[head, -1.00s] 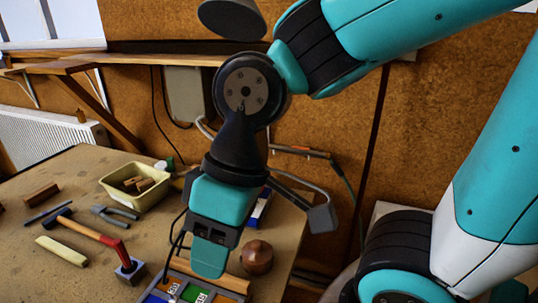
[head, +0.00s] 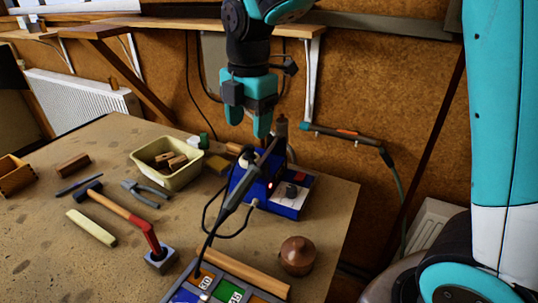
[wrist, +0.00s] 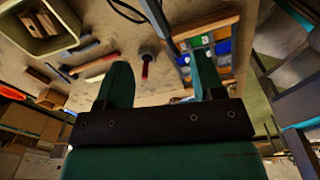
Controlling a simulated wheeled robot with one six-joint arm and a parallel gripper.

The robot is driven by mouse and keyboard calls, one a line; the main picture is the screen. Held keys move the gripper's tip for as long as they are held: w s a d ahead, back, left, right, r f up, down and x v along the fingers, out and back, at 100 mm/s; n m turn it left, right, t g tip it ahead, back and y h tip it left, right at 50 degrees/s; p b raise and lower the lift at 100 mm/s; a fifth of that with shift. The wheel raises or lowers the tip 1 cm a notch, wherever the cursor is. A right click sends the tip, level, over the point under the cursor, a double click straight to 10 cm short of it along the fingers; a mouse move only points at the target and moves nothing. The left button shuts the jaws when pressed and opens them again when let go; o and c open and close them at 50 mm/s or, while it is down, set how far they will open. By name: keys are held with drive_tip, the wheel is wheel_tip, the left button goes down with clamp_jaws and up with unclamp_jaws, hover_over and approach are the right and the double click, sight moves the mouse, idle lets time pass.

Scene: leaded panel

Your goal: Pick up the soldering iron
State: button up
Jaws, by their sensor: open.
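The soldering iron (head: 236,192) is a dark, slim tool slanting in front of the blue soldering station (head: 288,205), its upper end by the station's stand. Its cable curves down from the lower end. It also shows as a dark bar in the wrist view (wrist: 157,18), at the top edge. My gripper (head: 249,122) is above the station, teal fingers pointing down, apart from the iron. In the wrist view my gripper (wrist: 162,72) has its two fingers spread with nothing between them. The iron's tip is hard to make out.
A yellowish bin (head: 190,172) with wooden blocks stands left of the station. A hammer (head: 122,208), pliers (head: 146,194) and a sectioned tray (head: 230,283) with coloured pieces lie on the bench. A brown round pot (head: 298,255) stands near the right edge.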

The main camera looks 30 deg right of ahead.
drive_tip(key=w+n, duration=0.2)
drive_tip(key=w, duration=0.1)
drive_tip(key=p, duration=0.3)
approach(248, 175)
drive_tip(key=shift+n+h, duration=0.3)
drive_tip(key=shift+n, duration=0.1)
wheel_tip(248, 175, down, 6)
drive_tip(key=shift+a+f, duration=0.1)
drive_tip(key=shift+f, duration=0.05)
drive_tip(key=shift+a+f+p, duration=0.2)
drive_tip(key=shift+f+p, duration=0.75)
drive_tip(key=shift+f, duration=1.85)
drive_tip(key=c, duration=1.1)
drive_tip(key=shift+r, duration=0.1)
clamp_jaws()
drive_tip(key=shift+w+r, duration=0.1)
